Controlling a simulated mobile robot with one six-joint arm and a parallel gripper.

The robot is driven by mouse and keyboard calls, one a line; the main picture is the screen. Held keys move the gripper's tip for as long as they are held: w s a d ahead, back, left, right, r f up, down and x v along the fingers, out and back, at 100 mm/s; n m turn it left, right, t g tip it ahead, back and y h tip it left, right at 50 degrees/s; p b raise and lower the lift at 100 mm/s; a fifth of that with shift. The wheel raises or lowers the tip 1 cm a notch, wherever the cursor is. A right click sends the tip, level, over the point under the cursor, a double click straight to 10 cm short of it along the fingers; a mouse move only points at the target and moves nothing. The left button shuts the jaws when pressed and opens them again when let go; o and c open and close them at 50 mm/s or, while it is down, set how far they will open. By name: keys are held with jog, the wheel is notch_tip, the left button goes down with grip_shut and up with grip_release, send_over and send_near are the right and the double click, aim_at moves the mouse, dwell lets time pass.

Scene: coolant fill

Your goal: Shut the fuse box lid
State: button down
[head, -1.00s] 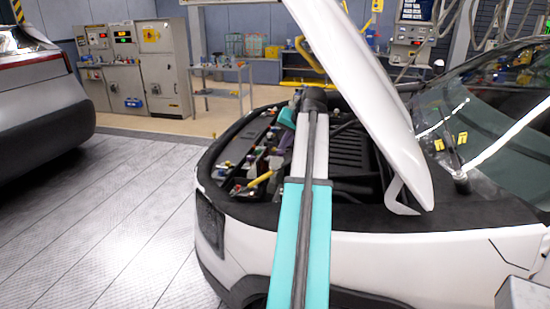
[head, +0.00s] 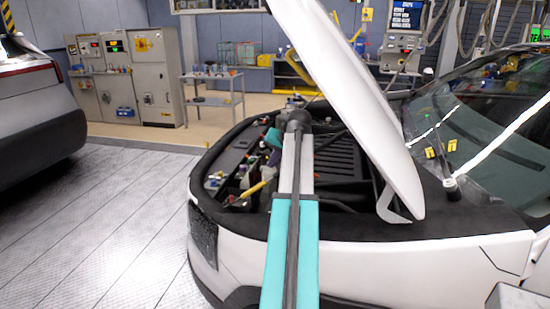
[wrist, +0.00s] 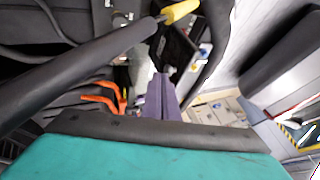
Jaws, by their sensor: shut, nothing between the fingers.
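My gripper (head: 274,157) is over the left part of the open engine bay, small and partly behind my arm in the head view. In the wrist view its purple fingers (wrist: 162,97) are together, with nothing between them. A black, box-like part (wrist: 176,50) lies beyond the fingertips; I cannot tell whether it is the fuse box or its lid. I cannot tell whether the fingers touch it. In the head view the fuse box cannot be made out among the dark engine parts.
The raised white hood (head: 350,90) slants over the bay, right of my arm. A yellow handle (head: 250,190) stands in the bay, and orange cables (wrist: 100,97) show in the wrist view. The floor (head: 110,220) left of the car is clear.

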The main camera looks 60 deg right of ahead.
jog(key=shift+p+x, duration=0.45)
jog(key=shift+x, duration=2.1)
